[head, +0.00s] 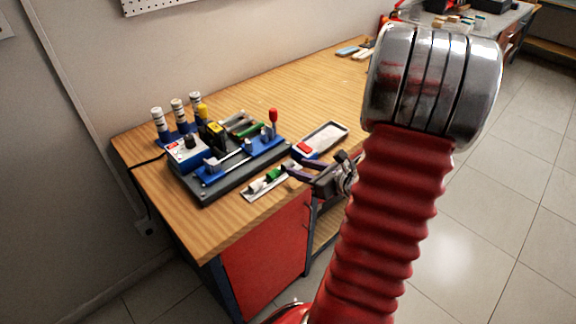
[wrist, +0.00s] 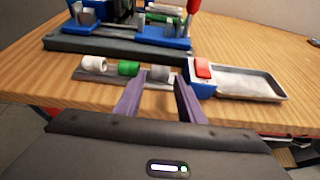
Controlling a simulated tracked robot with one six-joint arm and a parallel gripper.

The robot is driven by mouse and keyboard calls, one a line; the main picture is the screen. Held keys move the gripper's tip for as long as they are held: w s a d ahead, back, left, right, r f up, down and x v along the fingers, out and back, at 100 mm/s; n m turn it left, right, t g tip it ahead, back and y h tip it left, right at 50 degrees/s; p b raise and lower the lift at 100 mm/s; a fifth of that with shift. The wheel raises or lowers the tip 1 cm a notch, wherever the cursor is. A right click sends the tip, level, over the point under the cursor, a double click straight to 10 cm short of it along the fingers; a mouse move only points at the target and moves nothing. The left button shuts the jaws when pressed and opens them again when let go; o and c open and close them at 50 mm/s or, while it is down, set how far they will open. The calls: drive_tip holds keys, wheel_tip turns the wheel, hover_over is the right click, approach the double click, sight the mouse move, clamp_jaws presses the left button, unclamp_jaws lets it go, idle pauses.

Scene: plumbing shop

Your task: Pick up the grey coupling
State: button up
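The grey coupling (wrist: 160,73) sits at the right end of a flat light metal strip (wrist: 110,79) on the bench. A green coupling (wrist: 128,68) and a white coupling (wrist: 93,64) sit to its left on the same strip. In the head view the white coupling (head: 257,186) and green coupling (head: 272,175) also show near the bench's front edge. My gripper (wrist: 157,83) is open, with its purple fingers pointing at the grey coupling. The coupling shows between the fingertips, just beyond them. I cannot tell whether either finger touches it.
Behind the strip is a dark base with a blue clamp fixture (head: 245,158). A shallow tray (wrist: 240,82) with a blue and red end stands close to the right finger. A blue stand of bottles (head: 178,118) is at the back left. The bench's far part is mostly clear.

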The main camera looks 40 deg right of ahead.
sight(290, 165)
drive_tip(key=x, duration=0.4)
drive_tip(key=shift+w+f, duration=0.1)
drive_tip(key=shift+w, duration=0.3)
drive_tip(key=c, duration=0.7)
drive_tip(key=shift+c, duration=0.2)
wheel_tip(290, 165, up, 10)
idle(0.7)
idle(0.4)
